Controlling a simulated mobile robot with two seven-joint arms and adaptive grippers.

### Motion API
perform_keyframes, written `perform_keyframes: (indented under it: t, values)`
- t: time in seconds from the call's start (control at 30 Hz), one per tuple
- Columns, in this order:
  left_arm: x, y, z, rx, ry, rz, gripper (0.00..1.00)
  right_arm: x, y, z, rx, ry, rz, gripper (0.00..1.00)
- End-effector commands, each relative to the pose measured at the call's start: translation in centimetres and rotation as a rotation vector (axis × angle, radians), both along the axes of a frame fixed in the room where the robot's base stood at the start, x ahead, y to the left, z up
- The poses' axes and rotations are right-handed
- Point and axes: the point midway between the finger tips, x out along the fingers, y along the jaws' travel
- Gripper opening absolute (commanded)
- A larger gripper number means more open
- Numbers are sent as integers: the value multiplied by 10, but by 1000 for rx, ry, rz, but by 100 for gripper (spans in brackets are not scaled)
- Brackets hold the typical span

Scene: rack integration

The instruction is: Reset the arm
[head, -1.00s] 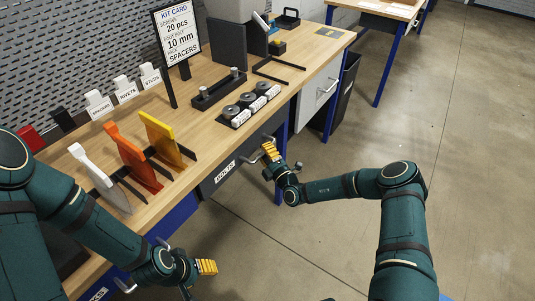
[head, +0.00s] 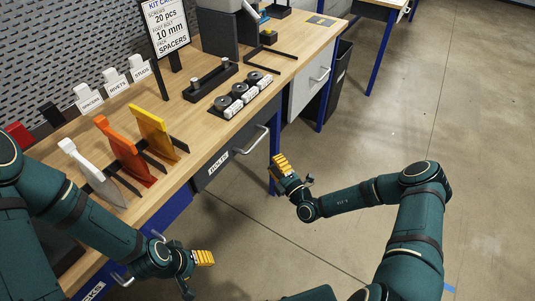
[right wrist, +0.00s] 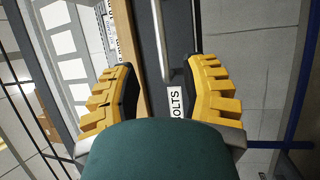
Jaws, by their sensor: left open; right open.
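My right gripper (head: 290,172) is open and empty, in the air in front of the workbench, apart from the handle of the drawer marked BOLTS (head: 230,160). In the right wrist view its two yellow fingers (right wrist: 160,95) stand wide apart, with the drawer handle (right wrist: 162,42) and BOLTS label beyond them. My left gripper (head: 200,270) is low at the left, beside the bench front near another drawer handle (head: 123,279). It is open, and I see nothing in it. The BOLTS drawer looks shut.
The wooden bench top (head: 205,135) carries white, orange and yellow upright pieces, a row of small cylinders (head: 240,92) and a kit card (head: 168,27). A black bin (head: 341,65) stands beyond the bench. The floor (head: 470,130) at right is clear.

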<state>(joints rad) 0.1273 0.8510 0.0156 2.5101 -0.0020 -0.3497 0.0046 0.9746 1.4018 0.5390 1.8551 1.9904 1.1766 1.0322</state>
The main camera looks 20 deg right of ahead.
Motion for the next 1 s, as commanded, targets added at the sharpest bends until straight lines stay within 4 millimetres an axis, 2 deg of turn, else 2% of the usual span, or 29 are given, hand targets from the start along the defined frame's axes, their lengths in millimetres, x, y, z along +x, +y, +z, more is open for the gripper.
perform_keyframes:
  t: [0.2, 0.77, 0.87, 0.97, 1.0]
  values:
    - [0, 0, 0, 0, 0, 0, 54, -14, -4, -2, 0, 0, 0, 44]
    - [0, 0, 0, 0, 0, 0, 54, -15, 0, -2, -11, -3, 16, 44]
    - [0, 0, 0, 0, 0, 0, 54, -22, 23, 1, -74, -15, 103, 44]
    - [0, 0, 0, 0, 0, 0, 54, -42, 69, 5, -218, -55, 287, 44]
    - [0, 0, 0, 0, 0, 0, 54, -55, 91, 6, -299, -82, 383, 44]
